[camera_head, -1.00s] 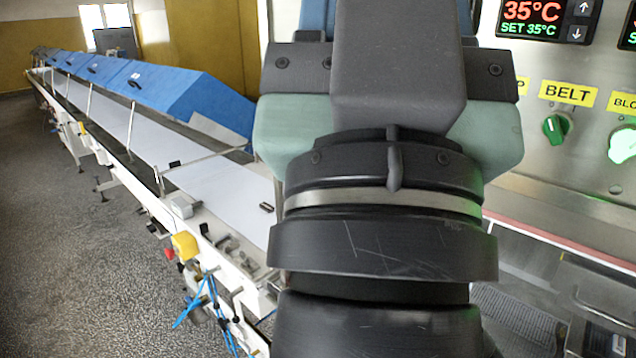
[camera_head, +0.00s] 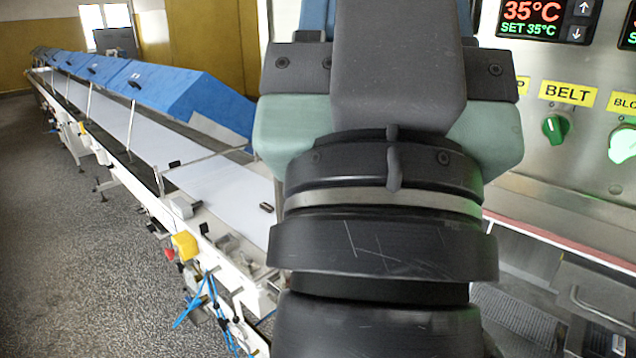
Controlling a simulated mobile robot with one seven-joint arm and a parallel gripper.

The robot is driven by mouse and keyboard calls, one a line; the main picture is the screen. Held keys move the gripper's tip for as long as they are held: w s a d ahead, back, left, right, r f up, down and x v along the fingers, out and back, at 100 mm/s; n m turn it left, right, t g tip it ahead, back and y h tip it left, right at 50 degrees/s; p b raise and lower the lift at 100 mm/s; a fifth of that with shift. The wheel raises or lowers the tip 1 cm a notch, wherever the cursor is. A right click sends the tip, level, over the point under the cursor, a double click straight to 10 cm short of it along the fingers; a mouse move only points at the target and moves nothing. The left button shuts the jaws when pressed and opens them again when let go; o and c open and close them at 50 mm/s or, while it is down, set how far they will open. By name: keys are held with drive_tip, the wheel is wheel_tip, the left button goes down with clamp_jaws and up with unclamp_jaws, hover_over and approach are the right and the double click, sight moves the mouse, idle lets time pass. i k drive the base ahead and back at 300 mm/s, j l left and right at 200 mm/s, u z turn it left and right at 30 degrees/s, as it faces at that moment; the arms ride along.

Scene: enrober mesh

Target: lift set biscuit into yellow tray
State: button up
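A small dark brown bar-shaped piece (camera_head: 266,207), which looks like a coated biscuit, lies on the white conveyor belt (camera_head: 205,180), just left of my arm. My arm fills the middle of the picture and covers the near right part of the belt. My gripper's fingers do not show in the head view, so whether they hold anything is hidden. No yellow tray shows.
Blue covers (camera_head: 165,88) stand over the far belt. A yellow switch box (camera_head: 185,245) and blue hoses (camera_head: 208,300) are on the belt frame's near side. A steel control panel (camera_head: 560,110) stands at right. Speckled floor at left is clear.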

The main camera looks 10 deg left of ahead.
sight(268, 208)
drive_tip(key=i+j+u, duration=0.4)
drive_tip(key=j, duration=0.2)
drive_tip(key=i+j+u, duration=0.4)
drive_tip(key=j, duration=0.15)
drive_tip(key=i+j+u, duration=0.55)
drive_tip(key=i+u, duration=0.3)
drive_tip(key=i+l+z, duration=0.1)
drive_tip(key=i+z, duration=0.15)
drive_tip(key=z, duration=0.15)
drive_tip(key=i+z, duration=0.3)
drive_tip(key=z, duration=0.15)
drive_tip(key=i+j+z, duration=0.1)
drive_tip(key=i+z, duration=0.15)
drive_tip(key=z, duration=0.15)
drive_tip(key=i+j+z, duration=0.2)
drive_tip(key=z, duration=0.2)
drive_tip(key=i+l+z, duration=0.1)
drive_tip(key=i+z, duration=0.45)
drive_tip(key=z, duration=0.25)
drive_tip(key=i+j+z, duration=0.1)
drive_tip(key=i+z, duration=0.2)
drive_tip(key=z, duration=0.15)
